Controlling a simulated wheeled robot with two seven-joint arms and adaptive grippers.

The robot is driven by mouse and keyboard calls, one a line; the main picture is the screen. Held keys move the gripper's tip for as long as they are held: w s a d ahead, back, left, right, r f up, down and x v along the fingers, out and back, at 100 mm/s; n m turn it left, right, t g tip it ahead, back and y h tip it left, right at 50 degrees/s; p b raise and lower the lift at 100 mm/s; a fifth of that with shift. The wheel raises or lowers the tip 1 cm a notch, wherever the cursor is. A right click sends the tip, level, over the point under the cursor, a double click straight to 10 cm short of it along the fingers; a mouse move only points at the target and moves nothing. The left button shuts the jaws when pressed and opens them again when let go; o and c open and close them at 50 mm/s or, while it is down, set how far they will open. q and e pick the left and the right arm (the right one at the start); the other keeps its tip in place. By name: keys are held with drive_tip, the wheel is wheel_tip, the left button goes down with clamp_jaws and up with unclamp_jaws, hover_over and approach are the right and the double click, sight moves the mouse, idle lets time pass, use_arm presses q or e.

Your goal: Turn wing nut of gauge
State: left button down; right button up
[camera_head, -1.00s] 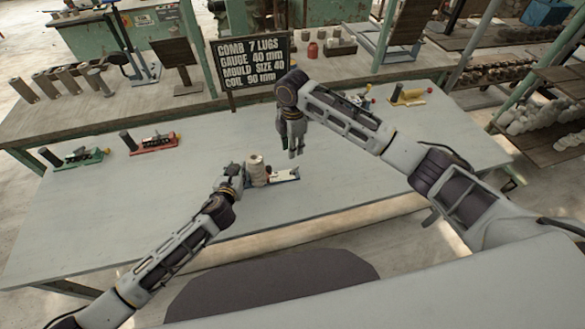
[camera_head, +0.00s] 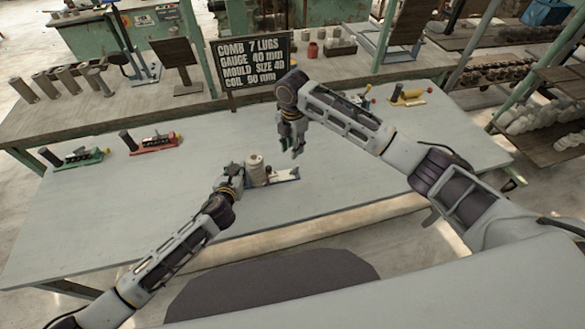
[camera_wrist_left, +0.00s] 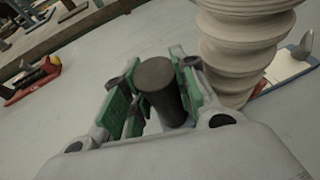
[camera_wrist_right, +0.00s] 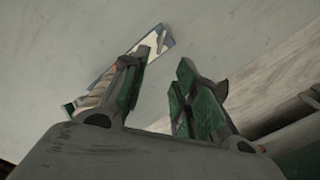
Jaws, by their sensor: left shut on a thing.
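The gauge (camera_head: 286,175) has a blue base with a pale metal plate and lies near the table's middle. My left gripper (camera_head: 236,176) is shut on the gauge's dark upright handle (camera_wrist_left: 160,88), which shows between the green pads in the left wrist view. A ridged pale clay piece (camera_head: 256,170) stands beside the handle and hides part of the gauge. My right gripper (camera_head: 292,148) is open and empty above and behind the gauge. The right wrist view shows the gauge's plate (camera_wrist_right: 153,42) beyond the left finger, which hides part of it.
Green (camera_head: 75,157) and red (camera_head: 153,143) tools lie at the table's left; a yellow one (camera_head: 408,95) lies at the back right. A sign (camera_head: 254,65) reads comb 7 lugs, gauge 40 mm. The grey table (camera_head: 370,185) is clear right of the gauge.

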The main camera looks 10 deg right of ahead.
sight(294, 170)
drive_tip(key=shift+f, duration=6)
clamp_jaws()
